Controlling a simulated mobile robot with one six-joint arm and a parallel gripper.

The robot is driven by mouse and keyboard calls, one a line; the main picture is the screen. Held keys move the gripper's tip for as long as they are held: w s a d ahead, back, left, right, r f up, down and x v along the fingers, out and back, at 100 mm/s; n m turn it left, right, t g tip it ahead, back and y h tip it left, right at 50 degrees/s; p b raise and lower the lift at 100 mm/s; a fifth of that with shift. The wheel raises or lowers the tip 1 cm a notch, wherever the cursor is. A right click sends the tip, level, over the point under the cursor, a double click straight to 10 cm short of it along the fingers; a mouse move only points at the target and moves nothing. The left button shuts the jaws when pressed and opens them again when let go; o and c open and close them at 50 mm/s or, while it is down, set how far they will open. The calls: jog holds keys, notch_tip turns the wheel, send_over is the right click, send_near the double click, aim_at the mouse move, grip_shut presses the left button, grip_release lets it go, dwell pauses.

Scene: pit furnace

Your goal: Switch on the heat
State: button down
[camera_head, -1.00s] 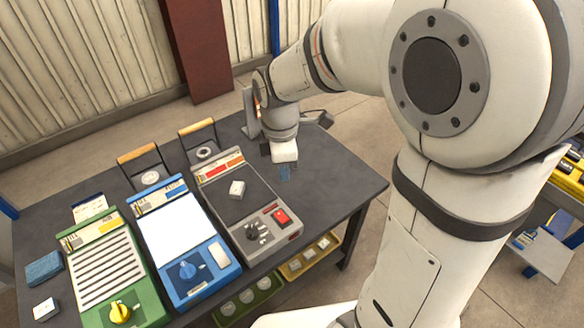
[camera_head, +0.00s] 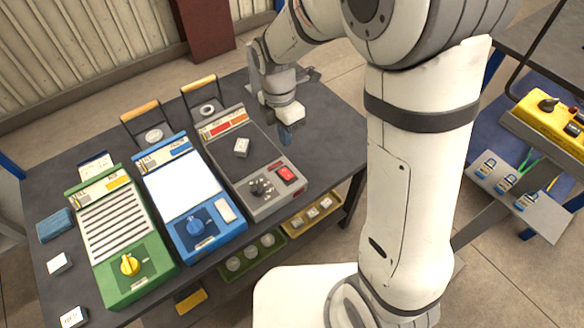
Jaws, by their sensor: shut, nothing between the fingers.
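A grey unit (camera_head: 250,175) with a dark top plate stands on the dark table. It has a red rocker switch (camera_head: 286,173) and a black knob (camera_head: 262,188) on its near panel. A small white block (camera_head: 242,147) lies on its plate. To its left are a blue unit (camera_head: 215,236) with a white plate and blue knob (camera_head: 195,227), and a green slatted unit (camera_head: 150,280) with a yellow knob (camera_head: 130,264).
Two wooden-handled frames (camera_head: 140,109) (camera_head: 198,84) stand behind the units. Small white blocks (camera_head: 59,263) and a blue pad (camera_head: 54,225) lie at the left. Trays (camera_head: 312,217) sit below the front edge. A yellow box (camera_head: 552,118) is at the right. The table's right end is clear.

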aim_at(289, 177)
jog(key=f, duration=0.4)
jog(key=s+f, duration=0.1)
jog(key=f, duration=0.3)
jog(key=d+f, duration=0.1)
jog(key=f, duration=0.3)
jog(key=shift+s+f, duration=0.15)
jog(key=shift+f, duration=0.1)
jog(key=shift+a, duration=0.1)
